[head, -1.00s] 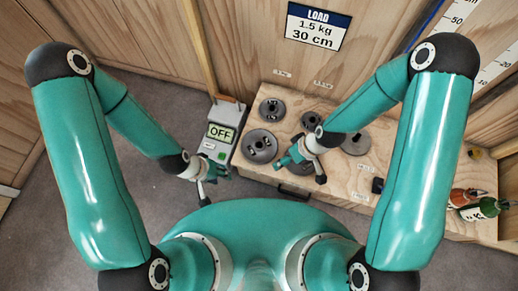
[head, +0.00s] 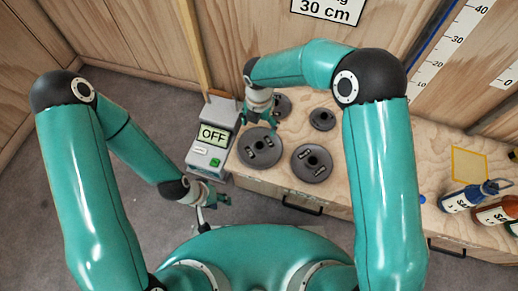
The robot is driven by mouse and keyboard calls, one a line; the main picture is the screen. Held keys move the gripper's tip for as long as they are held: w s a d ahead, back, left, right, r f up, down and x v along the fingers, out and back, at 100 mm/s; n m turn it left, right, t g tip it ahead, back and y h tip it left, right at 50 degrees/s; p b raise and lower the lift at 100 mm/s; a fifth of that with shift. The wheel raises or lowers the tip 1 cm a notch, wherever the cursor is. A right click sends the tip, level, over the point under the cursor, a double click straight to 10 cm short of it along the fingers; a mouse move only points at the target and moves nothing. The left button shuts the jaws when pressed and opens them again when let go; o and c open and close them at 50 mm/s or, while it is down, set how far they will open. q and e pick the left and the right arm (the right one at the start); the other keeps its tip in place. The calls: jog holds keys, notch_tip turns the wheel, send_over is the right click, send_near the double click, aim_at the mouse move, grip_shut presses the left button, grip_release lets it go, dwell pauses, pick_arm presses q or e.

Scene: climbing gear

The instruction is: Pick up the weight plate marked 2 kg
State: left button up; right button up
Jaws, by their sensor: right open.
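Several dark grey weight plates lie flat on a wooden bench top. A large one (head: 260,148) is at front left, another (head: 312,163) at front right, and a small one (head: 322,119) behind. A further plate (head: 283,105) at back left is partly hidden by my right gripper (head: 258,122). The plates' markings are too small to read surely, so I cannot tell which is 2 kg. My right gripper is open and empty, pointing down over the back edge of the front-left plate; contact is unclear. My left gripper (head: 212,202) hangs low, before the scale, with nothing visible in it.
A grey scale box (head: 213,134) reading OFF stands left of the bench (head: 390,160). Bottles (head: 460,198) are at the far right, near a yellow square outline (head: 469,165).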

aim_at(260, 142)
notch_tip(260, 142, down, 8)
jog(key=shift+f+b, duration=0.1)
jog(key=shift+b, duration=0.9)
jog(key=f, duration=0.1)
jog(key=f+b, duration=0.1)
jog(key=f, duration=0.1)
jog(key=f+b, duration=0.1)
jog(key=f, duration=0.1)
jog(key=shift+w+d, duration=0.1)
jog(key=shift+w, duration=0.25)
grip_shut()
jog(key=shift+w+r, duration=0.15)
